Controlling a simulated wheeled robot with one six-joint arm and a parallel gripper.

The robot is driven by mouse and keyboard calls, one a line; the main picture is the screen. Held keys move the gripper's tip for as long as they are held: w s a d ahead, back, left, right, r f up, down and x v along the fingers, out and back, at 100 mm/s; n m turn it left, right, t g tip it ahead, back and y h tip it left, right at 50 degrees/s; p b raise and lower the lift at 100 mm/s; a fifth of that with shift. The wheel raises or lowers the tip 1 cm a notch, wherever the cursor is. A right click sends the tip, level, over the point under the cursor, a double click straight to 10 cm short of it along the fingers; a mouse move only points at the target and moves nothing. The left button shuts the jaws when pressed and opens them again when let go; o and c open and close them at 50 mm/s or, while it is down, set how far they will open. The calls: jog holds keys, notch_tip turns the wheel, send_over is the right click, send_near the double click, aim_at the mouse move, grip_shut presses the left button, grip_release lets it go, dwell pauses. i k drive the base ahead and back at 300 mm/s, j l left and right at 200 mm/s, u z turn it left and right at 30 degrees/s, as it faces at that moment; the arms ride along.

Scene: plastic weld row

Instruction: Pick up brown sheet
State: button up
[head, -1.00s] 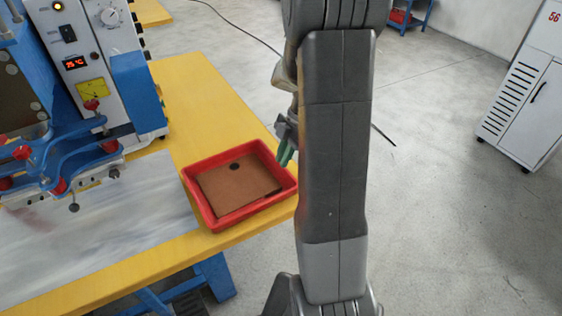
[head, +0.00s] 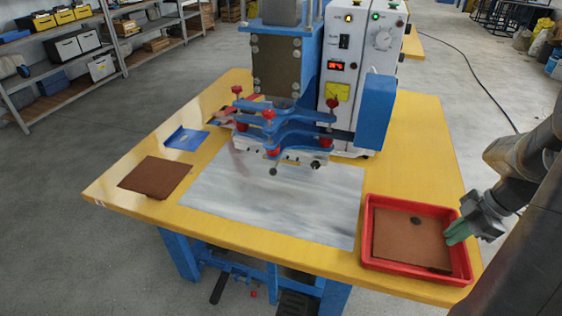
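A brown sheet (head: 408,240) lies in a red tray (head: 367,227) at the right front of the yellow table. It has a dark round spot near its far edge and a dark strip at its near right corner. A second brown sheet (head: 155,177) lies flat on the table's left side. My gripper (head: 455,236), with green fingertips, hangs at the right rim of the red tray, beside the sheet in it. No sheet shows in its fingers. The fingertips are small and seen from the side, so their opening is unclear.
A blue and white press (head: 345,80) with red knobs stands at the table's back. A grey plate (head: 280,205) lies before it. A blue piece (head: 186,138) lies at the left. The yellow table (head: 420,150) is bare behind the tray. Shelves (head: 110,45) stand far left.

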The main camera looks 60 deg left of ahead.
aim_at(156, 178)
jog(key=u, duration=3.35)
